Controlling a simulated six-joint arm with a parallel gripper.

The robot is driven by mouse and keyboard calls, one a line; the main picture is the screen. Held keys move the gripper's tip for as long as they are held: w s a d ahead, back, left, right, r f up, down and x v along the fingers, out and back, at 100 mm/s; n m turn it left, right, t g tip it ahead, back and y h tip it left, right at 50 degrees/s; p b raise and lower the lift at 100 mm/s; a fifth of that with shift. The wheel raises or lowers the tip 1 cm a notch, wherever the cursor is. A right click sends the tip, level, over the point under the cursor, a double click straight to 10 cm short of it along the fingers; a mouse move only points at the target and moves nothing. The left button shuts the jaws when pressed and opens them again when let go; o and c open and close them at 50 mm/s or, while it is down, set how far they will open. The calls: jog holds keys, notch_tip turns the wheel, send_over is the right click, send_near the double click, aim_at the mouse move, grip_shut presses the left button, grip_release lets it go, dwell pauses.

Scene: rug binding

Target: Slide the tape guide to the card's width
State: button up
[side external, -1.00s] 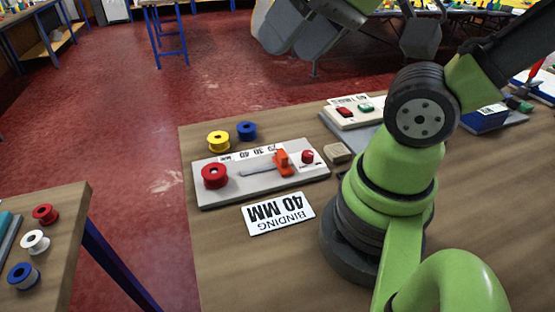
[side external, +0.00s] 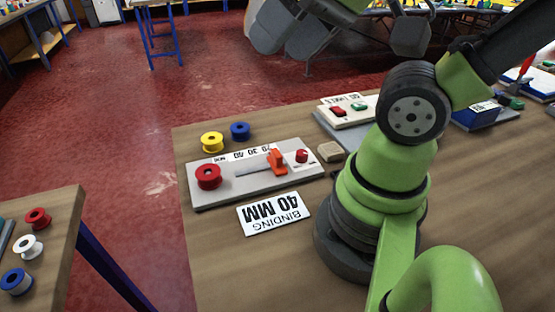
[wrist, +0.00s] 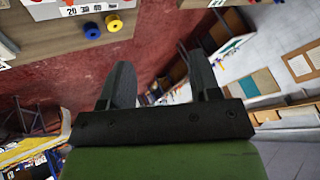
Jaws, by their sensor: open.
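The orange tape guide (side external: 277,162) stands on a slotted grey board (side external: 220,193), at the right end of the visible slot in the side view. Behind it is a white scale label (side external: 243,153); its exact setting is too small to read. The white card (side external: 275,213) lies flat in front of the board, upside down in this view, reading "BINDING 40 MM". My gripper (side external: 290,45) is high above and behind the board, touching nothing. In the wrist view its two dark fingers are spread with nothing between them (wrist: 160,70).
A red spool (side external: 209,177) and red knob (side external: 301,156) sit on the board. Yellow (side external: 212,142) and blue (side external: 240,131) spools stand behind it. A tan block (side external: 330,152) lies to its right, and a button box (side external: 345,112) stands further back.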

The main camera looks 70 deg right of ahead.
jog(key=shift+w, duration=0.15)
jog(key=shift+c, duration=1.4)
jog(key=m+g+y, duration=0.1)
jog(key=m+g, duration=0.4)
jog(key=g, duration=0.5)
send_over(276, 152)
jog(key=w+d, duration=0.3)
notch_tip(276, 152, down, 19)
jog(key=x, duration=1)
jog(key=shift+s+a, duration=0.25)
jog(key=shift+s, duration=0.1)
